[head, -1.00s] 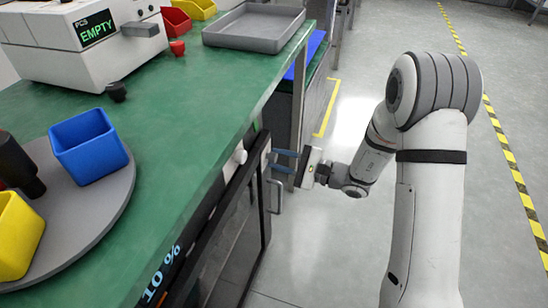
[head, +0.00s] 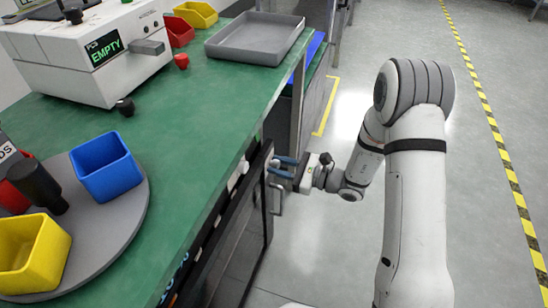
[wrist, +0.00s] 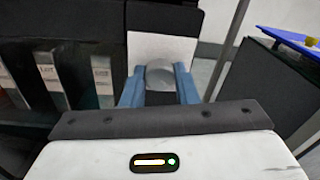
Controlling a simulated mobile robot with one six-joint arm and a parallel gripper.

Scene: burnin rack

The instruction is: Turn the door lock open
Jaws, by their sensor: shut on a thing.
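The door lock shows in the wrist view as a rounded grey knob (wrist: 160,77) in front of a pale plate (wrist: 162,47). My gripper (wrist: 159,88) has one blue finger on each side of the knob and is shut on it. In the head view my gripper (head: 281,166) is at the front edge of the bench, at the top of the dark cabinet door (head: 256,235). A grey bar handle (head: 278,198) is on the door just below my fingers. The fingers largely hide the knob, and I cannot tell its turn angle.
The green bench top (head: 195,130) lies left of my arm, with a grey tray (head: 255,38) and a tester reading EMPTY (head: 90,50). Several labelled units (wrist: 55,80) stand left of the lock in the wrist view. The floor (head: 320,240) right of the door is clear.

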